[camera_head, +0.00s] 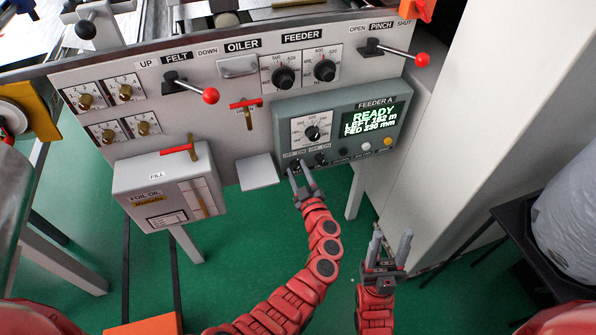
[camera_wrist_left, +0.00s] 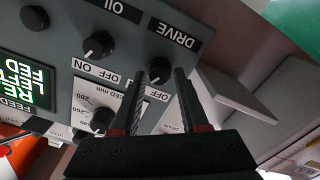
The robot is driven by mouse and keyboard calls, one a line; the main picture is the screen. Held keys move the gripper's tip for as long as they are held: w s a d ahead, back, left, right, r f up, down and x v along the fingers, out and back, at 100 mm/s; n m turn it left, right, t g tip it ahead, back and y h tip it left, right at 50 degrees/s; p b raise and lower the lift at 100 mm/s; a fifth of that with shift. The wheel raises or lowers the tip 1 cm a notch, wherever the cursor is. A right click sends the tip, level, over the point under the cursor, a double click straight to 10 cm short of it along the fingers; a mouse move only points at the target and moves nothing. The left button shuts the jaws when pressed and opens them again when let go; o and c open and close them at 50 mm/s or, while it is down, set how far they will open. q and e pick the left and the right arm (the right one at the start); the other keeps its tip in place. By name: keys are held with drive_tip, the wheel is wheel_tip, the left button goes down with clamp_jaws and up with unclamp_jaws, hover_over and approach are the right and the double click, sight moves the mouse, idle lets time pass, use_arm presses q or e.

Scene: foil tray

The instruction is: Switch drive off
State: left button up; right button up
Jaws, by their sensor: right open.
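The dark round DRIVE knob (camera_wrist_left: 160,71) sits on the grey FEEDER A control box (camera_head: 380,104), with an OFF label beside it. My left gripper (camera_head: 299,170) is at the lower left of this box. In the left wrist view, the fingertips of the left gripper (camera_wrist_left: 162,75) flank the DRIVE knob. I cannot tell whether they touch it. A pale mark shows on the knob, but its setting is hard to read. My right gripper (camera_head: 391,240) is open and empty, low and to the right, away from the box.
The OIL knob (camera_wrist_left: 98,46) is beside the DRIVE knob. A grey plate (camera_head: 258,172) sticks out left of my left gripper. The foil oil box (camera_head: 170,184) is further left. A pale machine side (camera_head: 480,120) rises at the right.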

use_arm(q)
clamp_jaws()
drive_tip(key=shift+a+n, duration=0.1)
drive_tip(key=shift+n, duration=0.2)
drive_tip(key=shift+f+n+b, duration=0.1)
drive_tip(key=shift+n+b, duration=0.2)
drive_tip(key=shift+n, duration=0.3)
drive_tip(key=shift+f+n+b, duration=0.15)
drive_tip(key=shift+n+b, duration=0.4)
drive_tip(key=shift+n, duration=0.25)
drive_tip(key=n+b, duration=0.6)
drive_tip(key=shift+f, duration=0.15)
drive_tip(key=shift+r+n+b, duration=0.25)
drive_tip(key=shift+n+b, duration=1.05)
drive_tip(key=shift+n, duration=0.1)
